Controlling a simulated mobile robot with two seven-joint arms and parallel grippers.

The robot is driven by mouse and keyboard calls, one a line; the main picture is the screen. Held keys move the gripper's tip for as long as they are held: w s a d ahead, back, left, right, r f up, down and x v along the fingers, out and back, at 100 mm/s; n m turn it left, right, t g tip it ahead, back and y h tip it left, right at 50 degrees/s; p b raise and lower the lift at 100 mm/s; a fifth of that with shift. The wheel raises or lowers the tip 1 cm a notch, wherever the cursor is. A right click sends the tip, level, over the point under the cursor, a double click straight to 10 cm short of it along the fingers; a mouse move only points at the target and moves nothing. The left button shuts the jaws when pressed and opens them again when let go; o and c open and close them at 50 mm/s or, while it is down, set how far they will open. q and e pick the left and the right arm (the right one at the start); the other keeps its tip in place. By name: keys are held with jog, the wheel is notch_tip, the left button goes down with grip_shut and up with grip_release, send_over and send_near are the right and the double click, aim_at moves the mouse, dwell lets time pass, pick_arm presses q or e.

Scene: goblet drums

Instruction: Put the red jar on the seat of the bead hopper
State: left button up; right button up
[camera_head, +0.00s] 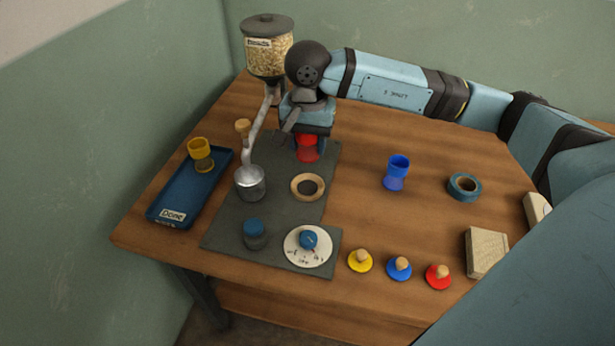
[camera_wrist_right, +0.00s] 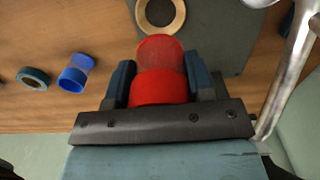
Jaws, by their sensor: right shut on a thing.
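The red jar (camera_head: 307,152) is goblet-shaped and held in my right gripper (camera_head: 308,138), whose fingers close on its two sides. In the right wrist view the jar (camera_wrist_right: 160,88) sits between the fingertips (camera_wrist_right: 160,78). It is above or just at the far part of the dark mat; I cannot tell whether it touches. The bead hopper (camera_head: 266,55) stands at the back left, with a clear bead container and a pipe down to a metal cup (camera_head: 250,183). A wooden ring (camera_head: 308,174) lies on the mat, nearer than the jar. My left gripper is not in view.
A blue tray (camera_head: 168,207) marked Done holds a yellow jar (camera_head: 201,154). A blue jar (camera_head: 396,172) and tape roll (camera_head: 465,187) are right of the mat (camera_head: 225,228).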

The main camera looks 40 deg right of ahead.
send_over(307, 187)
notch_tip(307, 187, down, 5)
jog(key=shift+s+f, duration=0.1)
notch_tip(307, 187, down, 4)
jog(key=shift+f+b, duration=0.2)
jog(key=shift+b, duration=0.25)
jog(key=shift+f, duration=0.15)
jog(key=shift+f, duration=0.1)
jog(key=shift+f, duration=0.15)
jog(key=o, duration=1)
jog(key=shift+c, duration=0.2)
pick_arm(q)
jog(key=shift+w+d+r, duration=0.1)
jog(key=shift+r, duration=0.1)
pick_arm(e)
jog(key=shift+r, duration=0.2)
